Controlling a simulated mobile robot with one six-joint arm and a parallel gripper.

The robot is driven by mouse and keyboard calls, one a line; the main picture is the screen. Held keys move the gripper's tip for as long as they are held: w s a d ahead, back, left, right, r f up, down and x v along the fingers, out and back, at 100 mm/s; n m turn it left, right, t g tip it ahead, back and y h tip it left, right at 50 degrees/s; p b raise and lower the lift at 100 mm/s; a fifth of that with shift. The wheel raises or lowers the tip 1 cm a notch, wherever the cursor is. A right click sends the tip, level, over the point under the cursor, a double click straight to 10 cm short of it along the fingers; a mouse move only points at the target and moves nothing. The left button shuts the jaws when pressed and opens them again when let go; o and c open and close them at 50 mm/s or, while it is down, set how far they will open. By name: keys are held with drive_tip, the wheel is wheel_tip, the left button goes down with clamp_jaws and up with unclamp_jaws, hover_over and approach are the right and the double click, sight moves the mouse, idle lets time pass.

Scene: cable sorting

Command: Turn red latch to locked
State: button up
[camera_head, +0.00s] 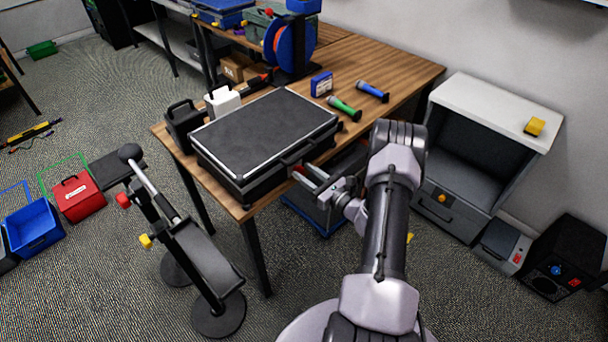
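A closed black case (265,130) with a silver-edged lid lies on the wooden table, with a handle (297,156) on its front side. A small red piece (298,169), which looks like the red latch, shows low on that front side near the right corner. It is partly hidden by my gripper, so I cannot read its position. My gripper (307,174) reaches in from the right with its two fingers apart. Their tips are at the case front, close around the red piece. I cannot tell whether they touch it.
The wooden table (408,75) also holds a white container (222,103), a black container (184,124), a green-and-black torch (343,107) and a blue one (372,91). A stand with red and yellow knobs (205,262) is at the left. A grey cabinet (490,100) stands at the right.

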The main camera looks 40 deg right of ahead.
drive_tip(key=shift+w, duration=0.45)
clamp_jaws()
